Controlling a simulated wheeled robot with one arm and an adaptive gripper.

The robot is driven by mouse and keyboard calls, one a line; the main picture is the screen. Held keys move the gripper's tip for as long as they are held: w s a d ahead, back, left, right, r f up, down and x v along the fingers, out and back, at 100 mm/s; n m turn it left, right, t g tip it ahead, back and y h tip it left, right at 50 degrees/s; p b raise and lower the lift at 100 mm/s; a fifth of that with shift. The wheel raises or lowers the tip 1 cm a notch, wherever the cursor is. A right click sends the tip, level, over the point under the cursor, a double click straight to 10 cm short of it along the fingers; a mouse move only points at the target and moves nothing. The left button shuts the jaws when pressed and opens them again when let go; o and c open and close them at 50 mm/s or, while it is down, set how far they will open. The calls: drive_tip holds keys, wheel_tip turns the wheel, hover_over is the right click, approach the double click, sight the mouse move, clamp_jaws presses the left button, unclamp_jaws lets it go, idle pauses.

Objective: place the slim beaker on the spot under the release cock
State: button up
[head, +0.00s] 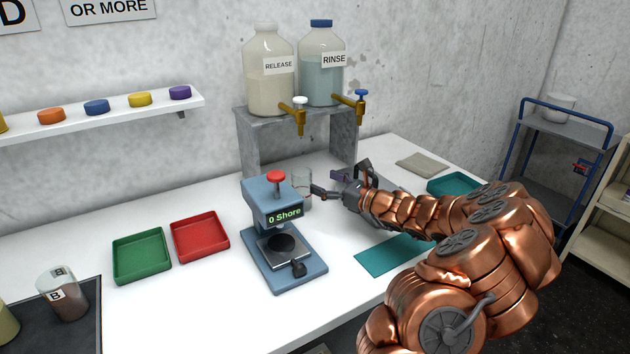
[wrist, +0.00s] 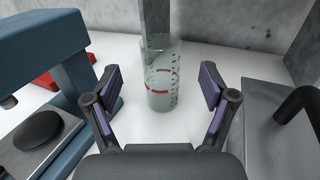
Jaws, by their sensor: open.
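The slim beaker, clear glass with red and dark marks, stands upright on the white surface in the wrist view (wrist: 160,75). In the head view the beaker (head: 302,184) is partly hidden behind the blue tester. My gripper (head: 338,186) is open, low over the table right of the beaker. In the wrist view its fingers (wrist: 160,92) are spread on both sides of the beaker, with visible gaps. The release cock (head: 300,113), brass with a white handle, hangs from the RELEASE bottle (head: 269,80), above the beaker's area. I cannot make out the spot below it.
The blue hardness tester (head: 272,203) stands close to the left of my gripper, also in the wrist view (wrist: 55,60). A grey stand (head: 243,135) carries the RELEASE and RINSE (head: 321,75) bottles. A grey block with a dark handle (wrist: 275,115) is close on the right.

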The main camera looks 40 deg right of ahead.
drive_tip(key=shift+v, duration=1.8)
